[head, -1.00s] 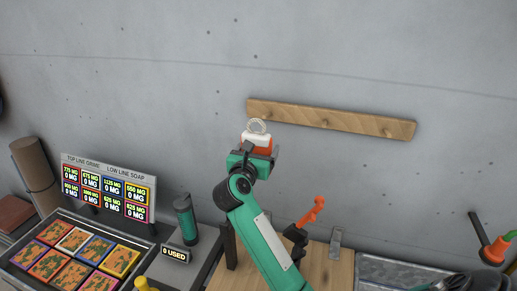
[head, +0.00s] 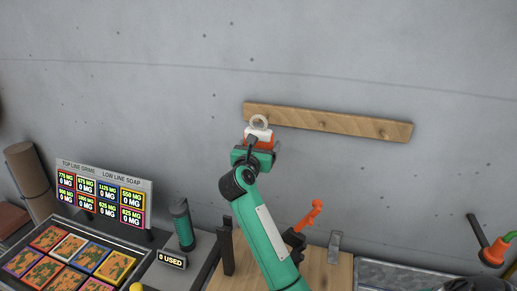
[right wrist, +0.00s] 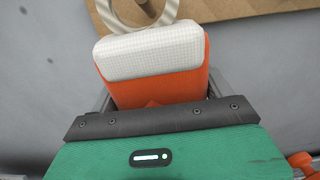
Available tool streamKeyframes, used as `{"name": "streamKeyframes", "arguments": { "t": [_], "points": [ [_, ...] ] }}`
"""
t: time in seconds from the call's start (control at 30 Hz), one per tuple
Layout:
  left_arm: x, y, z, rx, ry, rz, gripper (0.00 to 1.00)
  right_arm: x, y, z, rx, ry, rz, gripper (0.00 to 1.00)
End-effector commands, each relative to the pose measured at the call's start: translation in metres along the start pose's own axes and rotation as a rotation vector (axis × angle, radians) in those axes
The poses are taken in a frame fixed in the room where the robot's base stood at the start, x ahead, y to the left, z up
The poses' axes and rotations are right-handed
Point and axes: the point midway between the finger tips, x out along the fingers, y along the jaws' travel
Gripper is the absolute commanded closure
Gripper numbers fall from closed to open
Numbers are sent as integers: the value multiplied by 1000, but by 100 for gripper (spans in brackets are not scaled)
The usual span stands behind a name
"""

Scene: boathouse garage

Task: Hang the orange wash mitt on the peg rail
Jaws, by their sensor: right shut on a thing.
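The orange wash mitt (head: 266,135) has a pale cuff and a pale ring-shaped loop (head: 259,121) on top. My right gripper (head: 259,147) is shut on the mitt's body and holds it upright, loop up, in front of the wooden peg rail (head: 350,127) near its left end. In the right wrist view the orange body (right wrist: 155,92), the cuff (right wrist: 150,52) and part of the loop (right wrist: 108,14) show. A peg (right wrist: 149,8) appears inside the loop there; I cannot tell whether the loop is around it. Two other pegs are bare. My left gripper is not in view.
Below the rail, an orange-handled clamp (head: 312,214) stands on a wooden bench top (head: 328,272). At left are a sign board (head: 104,192), a tray of colourful sponges and a dark green cylinder (head: 182,224). The wall around the rail is clear.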

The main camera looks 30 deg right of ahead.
Motion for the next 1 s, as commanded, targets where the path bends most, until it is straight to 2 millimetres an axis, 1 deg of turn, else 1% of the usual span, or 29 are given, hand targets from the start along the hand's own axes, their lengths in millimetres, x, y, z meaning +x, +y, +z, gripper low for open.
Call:
{"name": "streamKeyframes", "arguments": {
  "t": [0.73,1.0],
  "points": [
    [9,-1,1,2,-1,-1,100,45,0,-4,1,1,0,46],
    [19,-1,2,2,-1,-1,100,55,0,-14,1,1,0,46]
  ]
}}
